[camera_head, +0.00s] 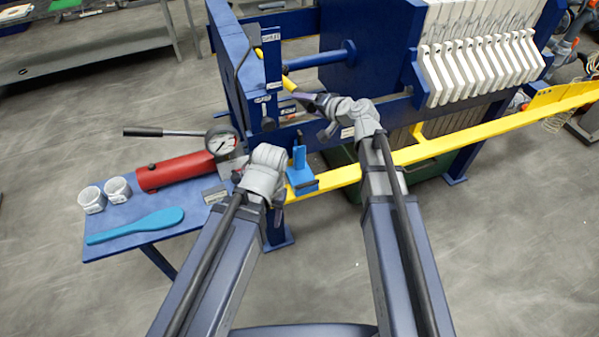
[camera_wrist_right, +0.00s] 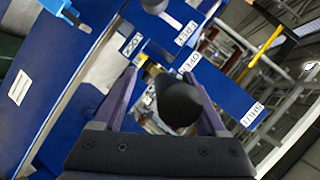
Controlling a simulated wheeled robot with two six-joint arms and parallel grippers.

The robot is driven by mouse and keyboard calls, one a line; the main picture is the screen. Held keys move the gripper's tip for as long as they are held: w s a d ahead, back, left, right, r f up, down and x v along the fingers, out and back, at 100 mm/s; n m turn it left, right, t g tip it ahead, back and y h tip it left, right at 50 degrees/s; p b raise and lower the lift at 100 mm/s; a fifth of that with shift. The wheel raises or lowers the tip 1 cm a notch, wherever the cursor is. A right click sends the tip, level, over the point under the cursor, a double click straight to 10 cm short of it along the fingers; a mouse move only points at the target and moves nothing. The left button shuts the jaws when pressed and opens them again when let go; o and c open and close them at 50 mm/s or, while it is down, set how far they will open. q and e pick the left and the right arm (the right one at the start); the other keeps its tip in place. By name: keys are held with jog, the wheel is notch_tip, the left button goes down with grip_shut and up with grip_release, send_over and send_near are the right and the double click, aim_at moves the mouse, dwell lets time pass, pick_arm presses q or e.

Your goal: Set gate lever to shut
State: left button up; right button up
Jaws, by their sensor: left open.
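A blue upright panel (camera_head: 272,65) on the press carries a SHUT label (camera_head: 270,38) near its top. In the right wrist view the SHUT label (camera_wrist_right: 252,114) and an OPEN label (camera_wrist_right: 189,60) show on a blue strip. A short yellow bar (camera_head: 289,83) sticks out beside the panel, close to my right gripper (camera_head: 303,99). In the right wrist view a dark rounded grip (camera_wrist_right: 178,102) stands between the open fingers, with a gap on its left; whether it is the gate lever's end, I cannot tell. My left gripper (camera_head: 262,180) is open, lower down; its fingertips are mostly hidden.
A red cylinder (camera_head: 180,170) with a gauge (camera_head: 221,143), two white cups (camera_head: 92,199) and a turquoise paddle (camera_head: 135,226) occupy the blue side table. A yellow rail (camera_head: 450,143) runs along the press below white plates (camera_head: 480,65). FREE and LOCK labels also show in the wrist view.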

notch_tip(320, 180, down, 7)
jog(key=s+t+b, duration=0.1)
jog(key=t+b, duration=0.1)
jog(key=b, duration=0.8)
jog(key=s+d+r+y+p, duration=0.1)
jog(key=s+d+r+p, duration=0.1)
jog(key=s+d, duration=0.35)
jog(key=s+a+f+n+g+p, duration=0.1)
jog(key=s+a+f+n+g, duration=0.3)
jog(key=a, duration=0.4)
jog(key=shift+s+f+n+g, duration=0.3)
jog(key=shift+s+f+g, duration=0.3)
jog(key=shift+s+f, duration=0.6)
jog(key=shift+s+r, duration=0.1)
jog(key=shift+r, duration=0.1)
